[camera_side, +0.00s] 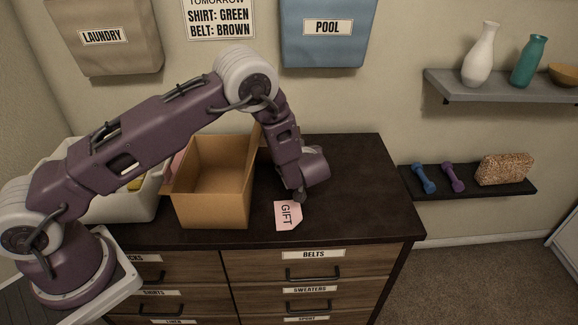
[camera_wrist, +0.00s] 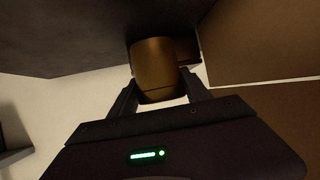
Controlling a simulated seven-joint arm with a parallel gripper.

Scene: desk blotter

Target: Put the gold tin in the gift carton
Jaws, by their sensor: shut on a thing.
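The gold tin (camera_wrist: 155,68) is a round, brownish-gold piece between the two fingers of my gripper (camera_wrist: 160,92) in the wrist view. My gripper is shut on it. In the side view, my gripper (camera_side: 299,195) points down over the dresser top, right of the carton, and I cannot make out the tin there. The open cardboard carton (camera_side: 212,208) stands on the dresser left of my gripper, its interior showing no clear contents. A pink tag reading GIFT (camera_side: 288,216) lies just in front of my gripper.
A white bin (camera_side: 125,207) holding a yellow thing stands left of the carton, partly behind my arm. The dark dresser top (camera_side: 365,205) is clear to the right. Wall shelves (camera_side: 500,84) with vases and dumbbells are further right.

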